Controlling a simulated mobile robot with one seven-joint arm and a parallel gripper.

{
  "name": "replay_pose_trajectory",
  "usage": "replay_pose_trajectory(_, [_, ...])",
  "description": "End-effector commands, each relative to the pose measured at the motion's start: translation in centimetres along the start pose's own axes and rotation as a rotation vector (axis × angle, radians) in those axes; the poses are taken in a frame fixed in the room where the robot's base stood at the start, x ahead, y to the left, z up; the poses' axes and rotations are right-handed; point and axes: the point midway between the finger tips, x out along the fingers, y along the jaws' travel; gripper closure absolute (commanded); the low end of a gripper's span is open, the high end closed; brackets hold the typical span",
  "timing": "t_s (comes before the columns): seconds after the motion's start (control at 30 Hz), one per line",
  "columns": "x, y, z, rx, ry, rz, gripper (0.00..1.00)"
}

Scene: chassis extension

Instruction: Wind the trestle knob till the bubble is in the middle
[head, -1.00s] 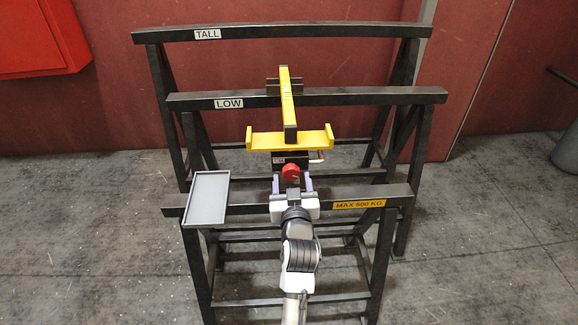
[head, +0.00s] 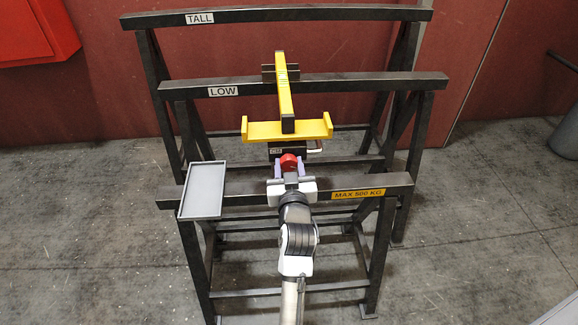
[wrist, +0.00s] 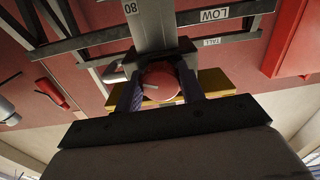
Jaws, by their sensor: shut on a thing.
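The red trestle knob (head: 289,161) is on the front of a dark block below the yellow cradle (head: 262,131). My gripper (head: 290,170) is shut on the knob, one purple finger on each side. In the wrist view the round knob (wrist: 160,80), with a pale line on its face, sits between the fingers (wrist: 160,92). A yellow bar (head: 284,85) runs from the cradle back to the beam marked LOW (head: 340,85). The bubble is too small to make out in either view.
A grey tray (head: 202,189) lies on the left of the front beam marked MAX 500 KG (head: 389,188), left of my arm. The beam marked TALL (head: 330,14) stands at the back. A small handle (head: 315,148) sticks out right of the knob.

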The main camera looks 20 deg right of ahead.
Motion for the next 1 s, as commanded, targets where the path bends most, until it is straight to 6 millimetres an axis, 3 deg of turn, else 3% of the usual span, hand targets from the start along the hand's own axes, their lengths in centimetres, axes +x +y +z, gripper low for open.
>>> replay_pose_trajectory(0.43, [0.03,-0.15,-0.29,0.37,0.001,0.0,0.84])
replay_pose_trajectory(0.83, [0.05,-0.17,-0.17,0.417,0.003,0.0,0.84])
replay_pose_trajectory(0.87, [0.05,-0.17,-0.18,0.417,0.003,0.0,0.58])
replay_pose_trajectory(1.0, [0.04,-0.17,-0.15,0.416,0.003,0.0,0.4])
